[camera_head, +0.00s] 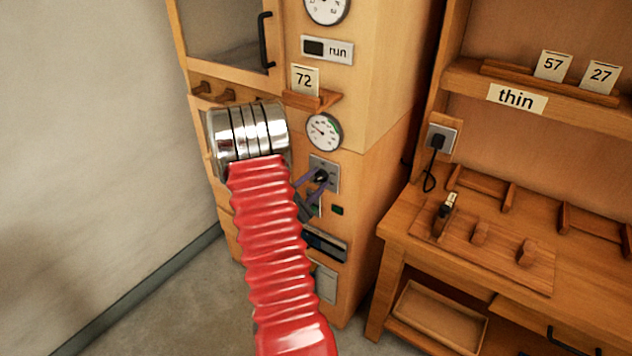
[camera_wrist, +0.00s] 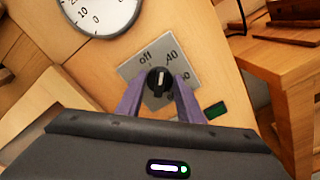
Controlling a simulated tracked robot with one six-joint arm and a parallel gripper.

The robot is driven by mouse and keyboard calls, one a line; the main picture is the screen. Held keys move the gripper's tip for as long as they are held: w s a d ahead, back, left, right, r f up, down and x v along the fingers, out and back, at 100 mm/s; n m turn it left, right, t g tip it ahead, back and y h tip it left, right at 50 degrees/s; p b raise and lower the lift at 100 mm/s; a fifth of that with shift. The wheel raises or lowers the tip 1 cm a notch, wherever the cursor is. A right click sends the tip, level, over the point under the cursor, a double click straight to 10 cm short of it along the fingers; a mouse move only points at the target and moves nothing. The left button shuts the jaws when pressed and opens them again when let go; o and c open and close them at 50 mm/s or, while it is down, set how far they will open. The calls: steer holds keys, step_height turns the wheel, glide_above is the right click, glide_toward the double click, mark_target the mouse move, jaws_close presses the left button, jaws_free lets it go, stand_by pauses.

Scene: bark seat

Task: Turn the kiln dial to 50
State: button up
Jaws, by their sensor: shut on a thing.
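The kiln dial is a small black knob (camera_wrist: 158,82) on a grey plate (camera_wrist: 130,69) on the front of the wooden kiln cabinet. In the wrist view the plate reads "off" at upper left and "40" at upper right; a mark lower right is partly hidden. The knob carries a pale line, roughly upright in that view; which mark it indicates I cannot tell. My gripper (camera_wrist: 160,98) has its purple fingers shut on the knob, one on each side. In the head view my gripper (camera_head: 314,180) is at the same plate (camera_head: 325,165), partly behind my arm.
A "run" panel (camera_head: 327,50) is above that. A green-black switch (camera_head: 337,210) is below the dial. A wooden workbench (camera_head: 400,222) stands right.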

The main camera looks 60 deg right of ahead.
steer(key=m, duration=0.4)
steer(key=shift+f+m, duration=0.1)
steer(key=shift+m, duration=0.2)
steer(key=m, duration=0.3)
steer(key=shift+s+f+m, duration=0.1)
steer(key=shift+m, duration=0.2)
steer(key=shift+f+m, duration=0.15)
steer(key=shift+m, duration=1.65)
steer(key=shift+f+m, duration=0.1)
steer(key=shift+m, duration=1.7)
steer(key=shift+s+f, duration=0.1)
steer(key=o, duration=1)
steer(key=shift+r, duration=0.2)
steer(key=shift+a, duration=0.1)
steer(key=a, duration=0.4)
steer(key=w+a, duration=0.1)
steer(key=a, duration=0.4)
steer(key=w+a, duration=0.1)
steer(key=a, duration=0.3)
steer(key=shift+w+a, duration=0.2)
steer(key=shift+a, duration=0.05)
